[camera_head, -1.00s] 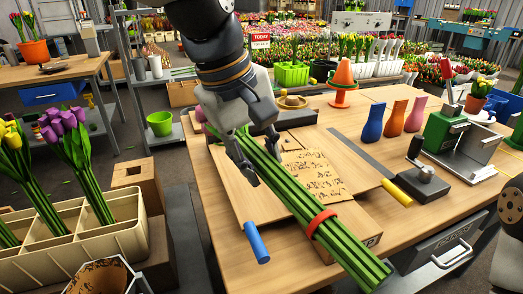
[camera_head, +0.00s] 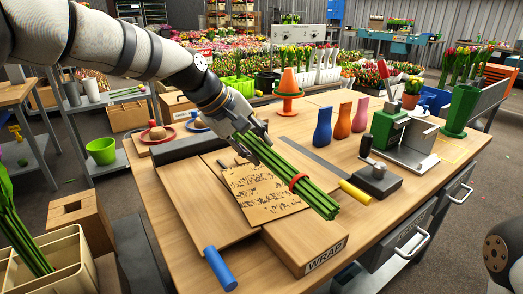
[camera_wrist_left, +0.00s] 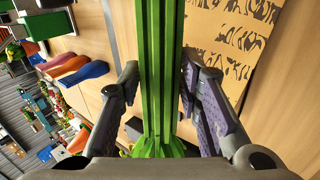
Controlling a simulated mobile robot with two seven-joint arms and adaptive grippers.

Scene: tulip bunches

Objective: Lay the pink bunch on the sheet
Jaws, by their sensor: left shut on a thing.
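My left gripper (camera_head: 252,152) reaches in from the upper left and is shut on the bunch of green stems (camera_head: 301,180) bound with a red band. The bunch slants down to the right, and its cut ends point toward the front right. Its flower heads are hidden behind the gripper and arm, so I cannot see their colour now. The printed brown sheet (camera_head: 262,196) lies on the table under and left of the stems. In the left wrist view the stems (camera_wrist_left: 158,70) run between the two fingers, with the sheet (camera_wrist_left: 225,45) to their right. My right gripper is out of view.
A wooden block marked WRAP (camera_head: 305,245) stands at the table's front, with a blue roller (camera_head: 220,268) left of it. A yellow-handled tool (camera_head: 355,192), a black stapler-like device (camera_head: 375,178) and several coloured vases (camera_head: 342,121) stand to the right.

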